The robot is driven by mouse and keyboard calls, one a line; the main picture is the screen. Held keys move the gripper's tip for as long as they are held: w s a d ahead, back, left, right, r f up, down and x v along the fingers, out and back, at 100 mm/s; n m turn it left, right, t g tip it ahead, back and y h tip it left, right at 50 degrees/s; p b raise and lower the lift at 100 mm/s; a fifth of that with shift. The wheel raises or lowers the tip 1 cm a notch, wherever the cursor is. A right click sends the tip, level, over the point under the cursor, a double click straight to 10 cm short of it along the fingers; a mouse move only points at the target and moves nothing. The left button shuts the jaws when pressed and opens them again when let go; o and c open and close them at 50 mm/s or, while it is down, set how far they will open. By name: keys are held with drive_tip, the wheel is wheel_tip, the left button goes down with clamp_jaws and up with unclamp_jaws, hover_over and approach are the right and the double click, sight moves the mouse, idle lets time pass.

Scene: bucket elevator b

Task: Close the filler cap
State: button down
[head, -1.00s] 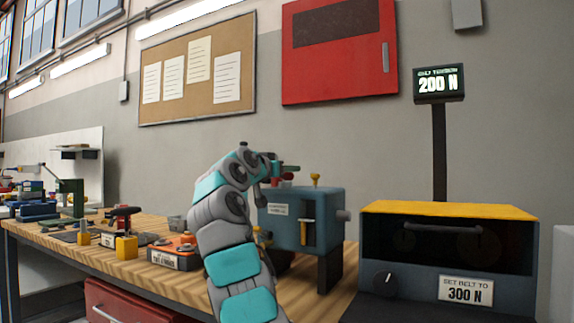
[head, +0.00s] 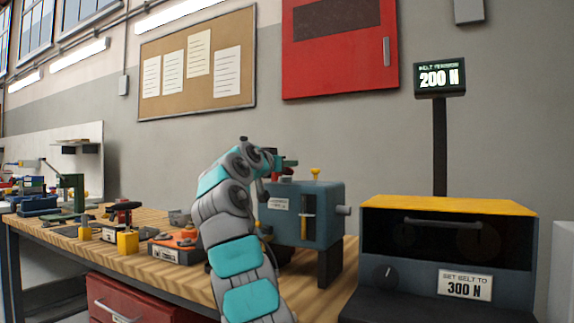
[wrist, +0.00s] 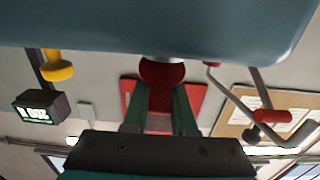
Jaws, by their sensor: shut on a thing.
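The filler cap (wrist: 162,70) is red and round. It sits at a grey collar on the blue-grey gear housing (wrist: 150,20), which fills the top of the upside-down wrist view. My gripper (wrist: 162,86) has its two green fingers on either side of the cap, shut on it. In the head view the housing (head: 325,215) stands on the bench, and my gripper (head: 285,163) is over its top left part. The cap is mostly hidden there by my gripper and arm. Whether it sits fully down cannot be told.
A yellow knob (head: 315,174) stands on the housing's top, right of my gripper. A bent grey rod with a red sleeve (wrist: 270,116) is beside the cap in the wrist view. A belt tester (head: 450,212) stands at right; tools lie on the bench (head: 195,283) at left.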

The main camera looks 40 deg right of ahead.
drive_tip(key=shift+f+b, duration=0.45)
drive_tip(key=shift+b, duration=0.45)
drive_tip(key=b, duration=0.1)
drive_tip(key=h+b, duration=0.1)
drive_tip(key=b, duration=0.1)
drive_tip(key=shift+a+f+t+h, duration=0.15)
drive_tip(key=shift+f+t+h, duration=0.05)
drive_tip(key=shift+t+h, duration=0.1)
drive_tip(key=shift+s+a+r+h+b, duration=0.2)
drive_tip(key=shift+h+b, duration=0.4)
drive_tip(key=shift+b, duration=0.5)
drive_tip(key=shift+r, duration=0.15)
drive_tip(key=c, duration=0.7)
unclamp_jaws()
